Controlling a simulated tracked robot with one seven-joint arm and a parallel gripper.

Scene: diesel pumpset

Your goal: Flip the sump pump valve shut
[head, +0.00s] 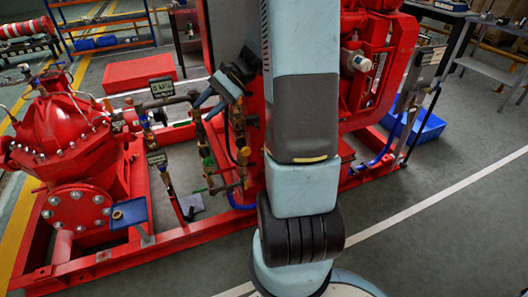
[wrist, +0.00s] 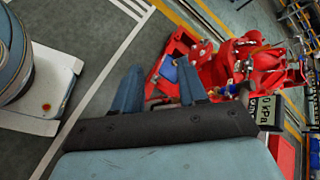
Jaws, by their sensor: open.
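My gripper (head: 222,92) is beside the upper part of my arm in the head view, above the pipework and tilted down to the left. In the wrist view its two blue fingers (wrist: 160,85) stand apart with nothing between them. Below it in the head view, a group of pipes and small valves (head: 208,160) with brass, green and yellow parts stands on the red frame. A blue-handled fitting (head: 144,120) is further left. I cannot tell which of these is the sump pump valve, nor its lever's position. My arm hides part of the pipework's right side.
A large red pump (head: 65,140) stands at left on the red base frame (head: 85,262). A display (head: 162,88) is above the pipes; a "0 kPa" display (wrist: 265,114) shows in the wrist view. A red engine (head: 370,70) is at right. The floor (head: 450,220) at front right is clear.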

